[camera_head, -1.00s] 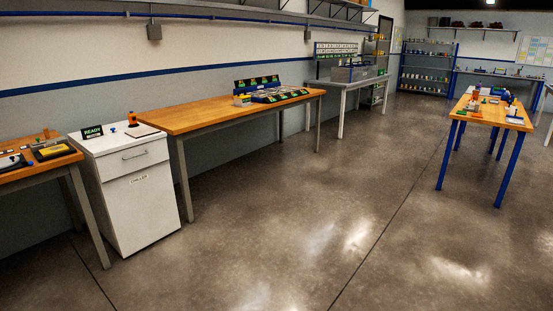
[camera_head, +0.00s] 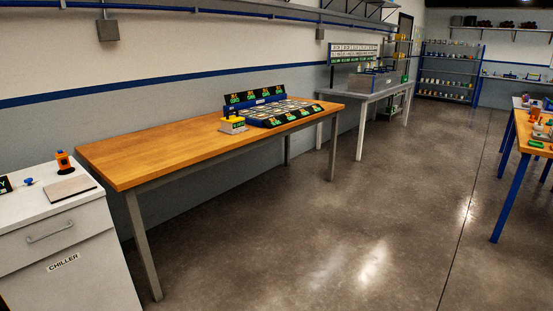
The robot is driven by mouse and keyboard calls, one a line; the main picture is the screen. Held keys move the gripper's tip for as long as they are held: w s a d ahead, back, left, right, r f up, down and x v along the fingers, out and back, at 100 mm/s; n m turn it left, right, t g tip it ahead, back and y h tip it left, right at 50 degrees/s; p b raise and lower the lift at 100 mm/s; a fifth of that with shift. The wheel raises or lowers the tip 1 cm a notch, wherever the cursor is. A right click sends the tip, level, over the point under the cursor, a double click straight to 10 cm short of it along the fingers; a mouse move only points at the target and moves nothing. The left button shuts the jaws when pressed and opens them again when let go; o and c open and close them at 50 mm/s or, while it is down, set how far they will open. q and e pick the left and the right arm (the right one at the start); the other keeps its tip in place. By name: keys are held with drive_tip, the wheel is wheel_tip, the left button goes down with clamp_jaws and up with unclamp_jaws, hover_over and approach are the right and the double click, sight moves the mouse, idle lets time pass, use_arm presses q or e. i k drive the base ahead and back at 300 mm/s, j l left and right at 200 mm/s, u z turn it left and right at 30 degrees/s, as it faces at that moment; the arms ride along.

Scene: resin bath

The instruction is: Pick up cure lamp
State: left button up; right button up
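I cannot make out for certain which thing is the cure lamp. A small orange and black object (camera_head: 64,161) stands upright on the white chiller cabinet (camera_head: 75,259) at the left. A small yellow and grey item (camera_head: 232,124) stands on the wooden bench (camera_head: 165,152), beside a blue rack (camera_head: 270,109) with several green-marked labels. Neither of my grippers is in view.
A grey table (camera_head: 372,93) stands beyond the bench along the wall. A blue-legged wooden table (camera_head: 533,147) with small items is at the right edge. A blue shelf unit (camera_head: 449,72) stands at the back. The concrete floor (camera_head: 350,240) between is clear.

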sight(233, 123)
drive_tip(key=i, duration=2.85)
